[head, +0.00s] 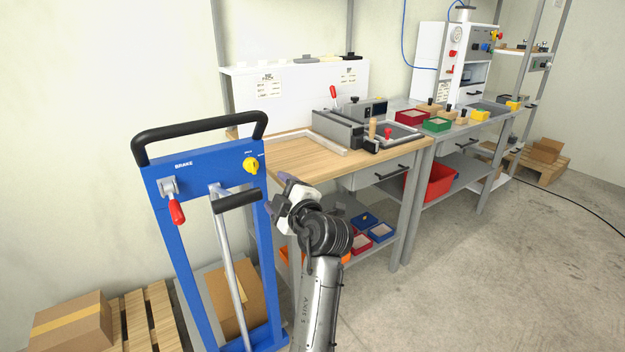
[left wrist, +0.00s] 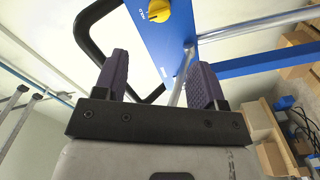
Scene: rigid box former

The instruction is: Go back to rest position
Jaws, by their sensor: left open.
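My left gripper (head: 278,194) is in the lower middle of the head view, just right of the blue trolley frame (head: 178,230) and in front of the wooden workbench. It is open, and its two purple fingers also show apart and empty in the left wrist view (left wrist: 160,65). Beyond the fingers, that view shows the trolley's blue panel (left wrist: 172,42) with a yellow knob (left wrist: 157,10). My right gripper is in neither view.
The trolley has a black handlebar (head: 200,130) and a red-tipped brake lever (head: 176,210). A workbench (head: 290,155) with a grey fixture (head: 340,128) stands behind. A cardboard box (head: 72,322) and pallet (head: 150,318) are lower left.

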